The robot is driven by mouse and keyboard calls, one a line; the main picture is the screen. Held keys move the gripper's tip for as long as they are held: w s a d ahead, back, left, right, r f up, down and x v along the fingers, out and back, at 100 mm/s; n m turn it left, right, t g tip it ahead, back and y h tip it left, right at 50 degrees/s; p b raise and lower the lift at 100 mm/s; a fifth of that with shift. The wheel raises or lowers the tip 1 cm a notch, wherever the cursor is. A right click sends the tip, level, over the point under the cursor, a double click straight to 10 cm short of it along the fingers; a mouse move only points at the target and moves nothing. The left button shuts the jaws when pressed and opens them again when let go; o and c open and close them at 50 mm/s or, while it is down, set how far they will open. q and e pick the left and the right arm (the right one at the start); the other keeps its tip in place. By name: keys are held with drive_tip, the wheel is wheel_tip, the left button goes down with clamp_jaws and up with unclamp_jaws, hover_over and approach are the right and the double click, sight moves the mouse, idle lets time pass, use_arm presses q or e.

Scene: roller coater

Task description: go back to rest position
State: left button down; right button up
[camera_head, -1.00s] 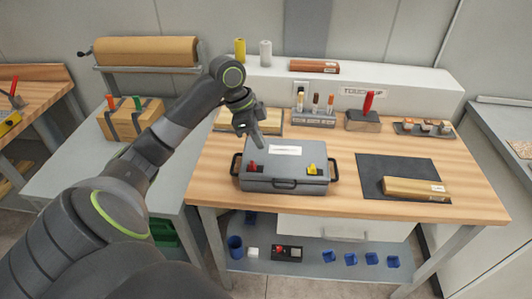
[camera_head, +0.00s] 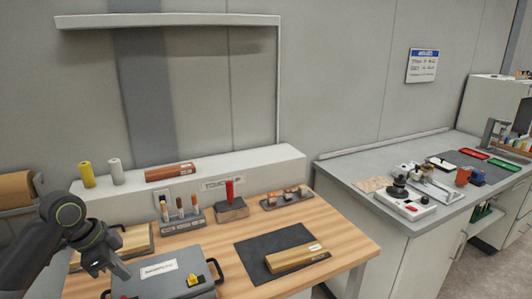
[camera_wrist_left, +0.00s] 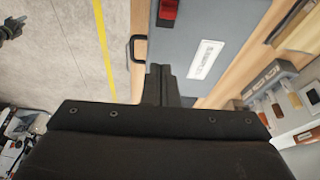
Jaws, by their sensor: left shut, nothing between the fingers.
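My left gripper (camera_head: 121,272) is at the lower left of the head view, above the left part of the grey case. Its fingers are together with nothing between them. In the left wrist view the shut fingers (camera_wrist_left: 161,84) point toward the case, with bare floor to their left. The closed grey case (camera_head: 172,277) lies on the wooden bench and has a white label, a yellow latch and a red latch. The case (camera_wrist_left: 190,60) also shows in the left wrist view, with its red latch and a black handle.
The wooden workbench (camera_head: 345,240) holds a dark mat (camera_head: 262,243) with a wooden block (camera_head: 295,258), several tool holders and a red-handled tool (camera_head: 230,190). A white ledge (camera_head: 255,163) runs behind. A grey counter (camera_head: 365,181) with instruments stands to the right.

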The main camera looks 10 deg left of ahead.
use_arm(q)
drive_tip(key=s+d+f+n+y, duration=0.1)
drive_tip(key=s+d+f+n, duration=0.15)
drive_tip(key=s+f, duration=0.4)
drive_tip(key=s+d+f+n, duration=0.2)
drive_tip(key=s+d+f, duration=0.2)
drive_tip(key=f, duration=0.6)
drive_tip(key=s+d+f+n+t+y, duration=0.15)
drive_tip(key=s+n, duration=0.25)
drive_tip(key=s, duration=0.4)
drive_tip(key=s+f+n+y, duration=0.1)
drive_tip(key=s+n+y, duration=0.15)
drive_tip(key=s, duration=0.55)
wheel_tip(320, 180, down, 27)
drive_tip(key=a+g, duration=0.1)
drive_tip(key=a, duration=0.1)
drive_tip(key=s+d+f+g+h+b, duration=0.1)
drive_tip(key=s+f, duration=1.3)
drive_tip(key=f, duration=0.1)
drive_tip(key=shift+s+d, duration=0.35)
drive_tip(key=shift+d, duration=0.05)
